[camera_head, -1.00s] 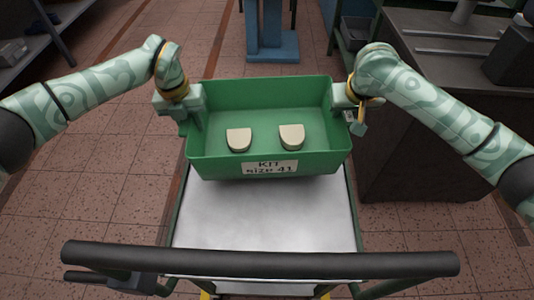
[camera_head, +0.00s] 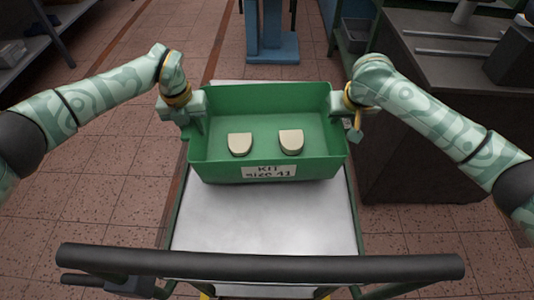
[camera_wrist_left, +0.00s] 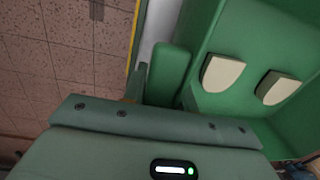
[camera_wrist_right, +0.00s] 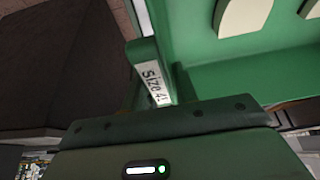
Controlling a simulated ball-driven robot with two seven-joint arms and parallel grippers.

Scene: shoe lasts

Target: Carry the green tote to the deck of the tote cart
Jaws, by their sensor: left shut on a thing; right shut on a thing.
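The green tote (camera_head: 210,168), labelled "KIT size 41", is over the far part of the tote cart's pale deck (camera_head: 265,220). Two cream shoe lasts (camera_head: 240,144) (camera_head: 291,142) are inside it. My left gripper (camera_head: 194,124) is shut on the tote's left side, and my right gripper (camera_head: 342,106) is shut on its right side. The tote looks about level. I cannot tell whether its base touches the deck. The left wrist view shows the tote's inside (camera_wrist_left: 225,105) and both lasts; the right wrist view shows its green wall (camera_wrist_right: 215,80).
The cart's dark handle bar (camera_head: 260,264) crosses the near side, with bare deck between it and the tote. A dark workbench (camera_head: 420,150) stands close at the right. A blue stand (camera_head: 271,45) is beyond the cart. Tiled floor (camera_head: 115,190) is clear at the left.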

